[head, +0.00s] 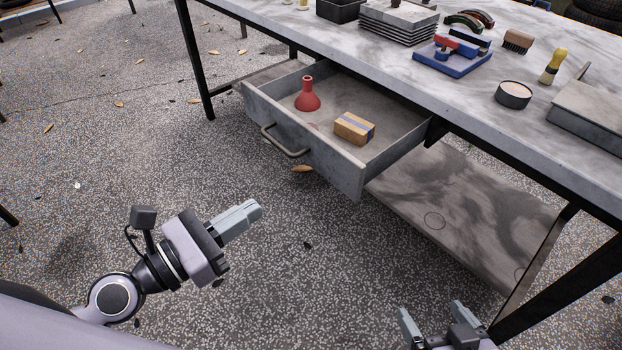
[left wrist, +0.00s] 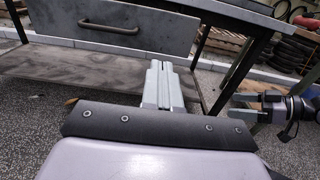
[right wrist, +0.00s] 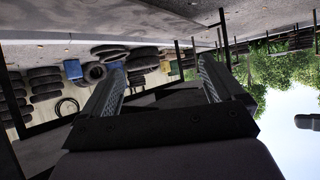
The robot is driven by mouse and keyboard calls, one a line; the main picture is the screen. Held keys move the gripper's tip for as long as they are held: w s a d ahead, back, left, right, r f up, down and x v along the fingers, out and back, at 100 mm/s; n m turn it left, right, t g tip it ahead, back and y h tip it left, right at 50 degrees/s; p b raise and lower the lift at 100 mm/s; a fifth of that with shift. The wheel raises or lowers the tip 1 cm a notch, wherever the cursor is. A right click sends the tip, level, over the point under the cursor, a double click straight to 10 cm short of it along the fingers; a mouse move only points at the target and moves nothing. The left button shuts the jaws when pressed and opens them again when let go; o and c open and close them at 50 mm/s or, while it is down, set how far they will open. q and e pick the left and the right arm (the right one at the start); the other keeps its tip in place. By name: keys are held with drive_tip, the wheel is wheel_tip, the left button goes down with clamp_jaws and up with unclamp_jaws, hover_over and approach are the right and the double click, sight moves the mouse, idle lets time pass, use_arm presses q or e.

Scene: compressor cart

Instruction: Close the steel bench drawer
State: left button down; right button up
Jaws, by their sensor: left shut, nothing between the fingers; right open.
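The steel bench drawer (head: 318,158) is pulled out from under the bench top. Its front panel carries a bar handle (head: 284,144), and the handle also shows in the left wrist view (left wrist: 110,28). Inside the drawer are a red funnel-shaped item (head: 307,97) and a small cardboard box with a blue stripe (head: 354,128). My left gripper (head: 256,208) is shut and empty, in front of the drawer and apart from it. My right gripper (head: 432,318) is open and empty at the lower edge of the head view, away from the drawer.
The bench top (head: 400,75) holds stacked plates, a blue and red tool, a brush and a round tin. A lower shelf (head: 450,205) and black bench legs (head: 196,60) stand under it. The speckled floor before the drawer is clear apart from leaves.

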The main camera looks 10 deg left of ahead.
sight(327, 162)
use_arm(q)
drive_tip(key=p+x, duration=0.1)
drive_tip(key=x, duration=1.1)
drive_tip(key=shift+w+d, duration=0.2)
drive_tip(key=shift+d, duration=0.05)
drive_tip(key=shift+w+d, duration=0.35)
drive_tip(key=shift+w, duration=0.1)
use_arm(e)
drive_tip(key=shift+s+d+f, duration=0.15)
drive_tip(key=shift+s+d, duration=0.1)
drive_tip(key=shift+d, duration=0.25)
use_arm(q)
drive_tip(key=shift+w+d, duration=0.1)
